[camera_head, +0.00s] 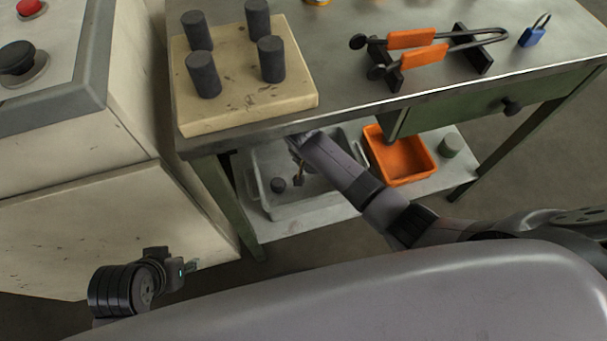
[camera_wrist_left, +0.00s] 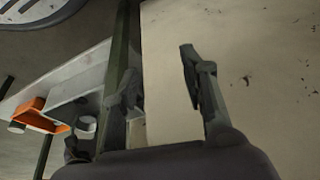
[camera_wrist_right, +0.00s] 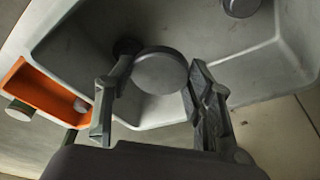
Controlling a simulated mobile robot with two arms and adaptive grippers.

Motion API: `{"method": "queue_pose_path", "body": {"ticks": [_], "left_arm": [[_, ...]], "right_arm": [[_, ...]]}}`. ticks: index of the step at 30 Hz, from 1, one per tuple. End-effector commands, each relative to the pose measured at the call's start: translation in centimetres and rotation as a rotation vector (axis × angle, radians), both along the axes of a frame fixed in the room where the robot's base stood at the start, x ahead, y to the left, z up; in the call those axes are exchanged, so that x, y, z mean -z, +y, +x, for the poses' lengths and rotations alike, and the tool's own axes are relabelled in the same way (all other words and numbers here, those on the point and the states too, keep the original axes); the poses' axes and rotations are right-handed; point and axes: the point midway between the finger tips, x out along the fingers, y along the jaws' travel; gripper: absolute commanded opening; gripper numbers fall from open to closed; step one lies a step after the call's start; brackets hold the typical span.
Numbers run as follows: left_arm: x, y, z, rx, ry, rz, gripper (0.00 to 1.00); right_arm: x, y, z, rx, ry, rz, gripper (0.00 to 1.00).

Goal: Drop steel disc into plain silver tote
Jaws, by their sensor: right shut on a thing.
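The plain silver tote (camera_head: 322,199) is a grey open bin on the low shelf under the bench. Its wall also shows in the right wrist view (camera_wrist_right: 290,60). My right arm reaches under the bench edge, and its gripper (camera_wrist_right: 152,82) is over the tote. It is shut on the round grey steel disc (camera_wrist_right: 160,73), which sits between the fingers with the tote's inside behind it. In the head view my right gripper is mostly hidden by its own arm. My left gripper (camera_wrist_left: 162,82) is open and empty, beside the pale cabinet at lower left.
An orange tote (camera_head: 400,160) stands right of the silver tote, with a grey-green cylinder (camera_head: 450,146) beyond it. A dark cylinder (camera_head: 278,185) lies in the silver tote. Above, the bench holds a block (camera_head: 250,108) with dark pegs, orange-handled tongs (camera_head: 411,39) and a blue padlock (camera_head: 533,37).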

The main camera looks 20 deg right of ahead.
Motion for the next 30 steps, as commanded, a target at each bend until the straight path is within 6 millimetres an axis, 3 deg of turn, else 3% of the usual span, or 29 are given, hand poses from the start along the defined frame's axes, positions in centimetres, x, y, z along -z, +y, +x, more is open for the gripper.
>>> {"method": "queue_pose_path", "body": {"ticks": [10,11,21,30], "left_arm": [[-0.32,0.01,-0.07,0.0,-0.006,-0.001,0.4],[-0.32,0.01,-0.07,0.0,-0.006,-0.001,0.4],[-0.29,0.01,-0.06,0.0,-0.006,-0.001,0.4],[-0.25,0.0,-0.04,0.0,-0.006,-0.001,0.4]], "right_arm": [[0.08,0.01,0.11,0.0,-0.003,0.0,0.05],[0.08,0.01,0.11,0.0,-0.003,0.0,0.5],[0.16,-0.01,0.05,0.001,-0.002,0.0,0.72],[0.22,-0.01,-0.07,0.0,0.001,0.0,0.72]]}}
